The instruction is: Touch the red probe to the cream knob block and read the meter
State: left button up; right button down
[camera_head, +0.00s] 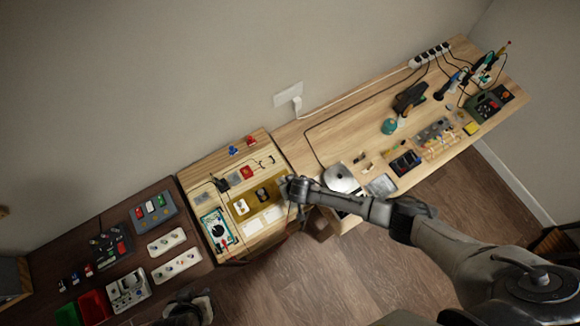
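The meter (217,233), teal-edged with a round dark dial, lies at the front left of the light wooden work board (272,240). A cream block (241,207) with a dark top sits on the board's gold plate. A second pale block with a dark knob (263,194) is to its right. I cannot make out the red probe for certain. My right gripper (289,188) is over the board's right side, close to the gold plate; its fingertips are too small to judge. My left gripper (188,307) is low at the bottom edge, away from the board; its opening is unclear.
Red and blue small parts (241,146) stand at the board's back. The dark left table holds pale knob strips (175,268), a grey box (128,290) and red and green bins (95,306). The right bench (330,128) carries tools and a round metal disc (341,178).

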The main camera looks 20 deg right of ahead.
jog(key=shift+f, duration=0.4)
dwell(2.4)
jog(key=shift+r, duration=0.1)
jog(key=shift+r, duration=2.95)
